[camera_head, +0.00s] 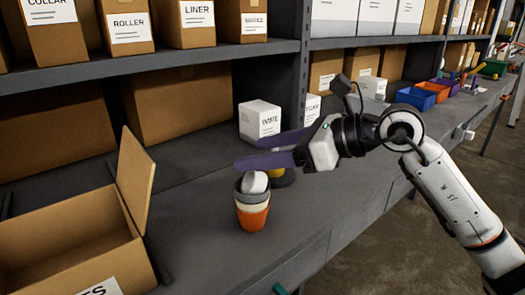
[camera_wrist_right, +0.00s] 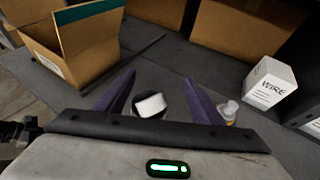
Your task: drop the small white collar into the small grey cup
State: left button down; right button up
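A small white collar (camera_head: 255,182) sits in the mouth of the small grey cup (camera_head: 243,197), its top standing above the rim. The grey cup is the top of a stack, with a cream cup (camera_head: 252,208) and an orange cup (camera_head: 252,219) below. My right gripper (camera_head: 248,150) is open above and just behind the stack, its purple fingers apart. In the right wrist view the white collar (camera_wrist_right: 152,105) lies between the spread fingers, touching neither, with the dark cup (camera_wrist_right: 139,99) around it. My left gripper is not in view.
An open cardboard box (camera_head: 65,243) stands on the bench at left, flap raised. A white labelled box (camera_head: 260,120) is behind the gripper. A yellow and black item (camera_head: 284,178) is close behind the cups. Coloured bins (camera_head: 417,97) are far right.

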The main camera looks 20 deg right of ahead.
jog(key=shift+d, duration=0.1)
jog(key=shift+s+d, duration=0.2)
jog(key=shift+d, duration=0.05)
jog(key=b+v, duration=0.2)
jog(key=v, duration=0.7)
jog(key=shift+s+r, duration=0.25)
jog(key=shift+s, duration=0.1)
